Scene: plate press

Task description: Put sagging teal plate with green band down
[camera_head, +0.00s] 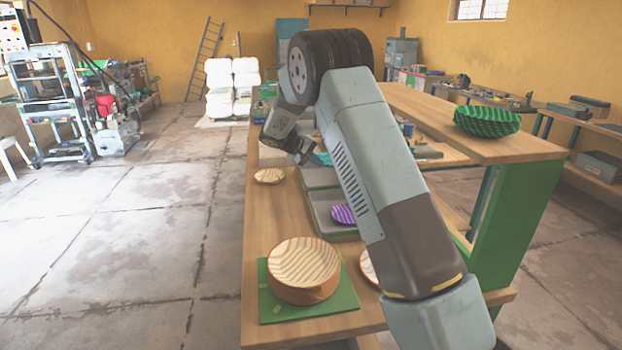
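My gripper (306,156) is at the end of my arm over the far part of the wooden workbench (262,215). A small teal piece (323,158), perhaps the rim of the teal plate, shows right at its fingertips. Most of it is hidden behind my arm, so I cannot make out a green band or any sag. The fingers are small and partly turned away. I cannot tell whether they are shut on the teal piece or just beside it. Below and nearer are grey trays (318,179); a purple striped plate (343,213) lies in the nearer one.
A small tan plate (269,175) lies at the bench's left. A pale plate (367,268) is partly behind my arm. A green ribbed dish (487,122) stands on the raised shelf (515,148).

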